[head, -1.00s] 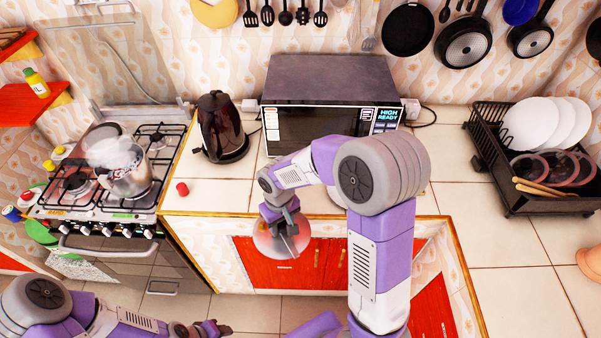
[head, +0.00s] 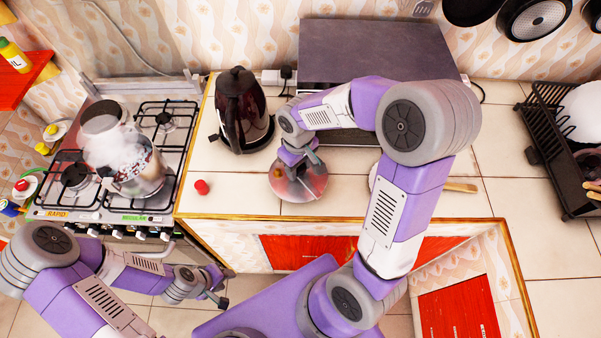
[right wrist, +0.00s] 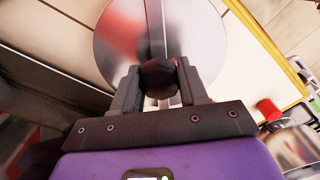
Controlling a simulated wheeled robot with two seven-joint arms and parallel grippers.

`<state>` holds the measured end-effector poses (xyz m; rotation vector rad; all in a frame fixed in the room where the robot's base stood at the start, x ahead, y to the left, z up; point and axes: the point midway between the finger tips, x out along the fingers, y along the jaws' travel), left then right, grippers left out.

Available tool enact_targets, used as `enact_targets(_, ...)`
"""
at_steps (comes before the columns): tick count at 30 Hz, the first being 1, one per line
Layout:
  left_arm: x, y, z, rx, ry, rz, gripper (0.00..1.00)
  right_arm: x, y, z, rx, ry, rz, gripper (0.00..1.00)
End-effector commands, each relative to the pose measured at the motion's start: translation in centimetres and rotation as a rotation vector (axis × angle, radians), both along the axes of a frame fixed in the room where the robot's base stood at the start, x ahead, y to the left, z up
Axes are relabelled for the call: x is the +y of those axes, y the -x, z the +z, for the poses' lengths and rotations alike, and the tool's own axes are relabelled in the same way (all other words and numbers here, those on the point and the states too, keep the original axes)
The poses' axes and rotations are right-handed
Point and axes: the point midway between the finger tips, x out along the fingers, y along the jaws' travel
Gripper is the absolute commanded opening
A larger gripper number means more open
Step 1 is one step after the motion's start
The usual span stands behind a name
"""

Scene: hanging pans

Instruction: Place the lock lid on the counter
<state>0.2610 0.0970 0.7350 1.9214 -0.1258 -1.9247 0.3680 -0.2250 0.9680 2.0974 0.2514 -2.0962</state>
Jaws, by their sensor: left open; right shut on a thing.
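The lock lid (head: 312,188) is a round, shiny disc with a dark knob. My right gripper (head: 299,166) is shut on the knob, which also shows between the fingers in the right wrist view (right wrist: 160,77). The lid is over the front part of the tiled counter (head: 247,198), left of my right arm. I cannot tell whether it touches the tiles or is a little above them. My left gripper (head: 221,292) is open and empty, low in front of the stove and counter.
A dark kettle (head: 241,112) stands behind and left of the lid. A small red object (head: 201,187) lies left of it. A microwave (head: 375,52) is at the back. A steaming pot (head: 143,178) stands on the stove (head: 178,150). A dish rack (head: 555,160) is at right.

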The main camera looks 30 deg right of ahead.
Motion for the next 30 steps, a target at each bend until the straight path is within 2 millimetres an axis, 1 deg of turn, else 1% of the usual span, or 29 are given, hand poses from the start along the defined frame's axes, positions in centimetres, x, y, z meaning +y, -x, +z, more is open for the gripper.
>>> enact_targets(2, 0.0, 0.0, -0.2, -0.001, 0.0, 0.0, 0.43, 0.0, 0.0, -0.6, 0.002, 0.0, -0.001, 0.0)
enact_targets(7, 0.0, 0.0, -0.8, -0.001, 0.0, 0.0, 0.43, 0.0, 0.1, -3.1, 0.004, 0.001, 0.0, 0.0)
enact_targets(9, 0.0, 0.0, -0.9, -0.001, 0.0, 0.0, 0.43, 0.0, 0.0, -3.7, 0.002, 0.0, 0.0, 0.0)
enact_targets(16, 0.0, 0.0, -0.9, -0.001, 0.0, 0.0, 0.43, 0.0, 0.0, -3.7, -0.001, 0.0, 0.0, 0.0)
enact_targets(20, 0.0, -0.1, -1.2, -0.001, 0.0, 0.0, 0.43, 0.0, 0.0, -4.1, -0.001, 0.0, 0.0, 0.0)
enact_targets(21, 0.0, 0.0, -1.2, -0.001, 0.0, 0.0, 0.43, 0.0, 0.0, -4.1, 0.0, 0.0, 0.0, 0.45)
enact_targets(26, 0.0, 0.0, -1.1, -0.001, 0.0, 0.0, 0.43, 0.0, 0.0, -4.0, 0.001, 0.0, 0.0, 0.69)
enact_targets(30, 0.0, 0.0, -1.1, -0.001, 0.0, 0.0, 0.43, 0.0, 0.0, -4.0, 0.001, 0.0, -0.001, 0.69)
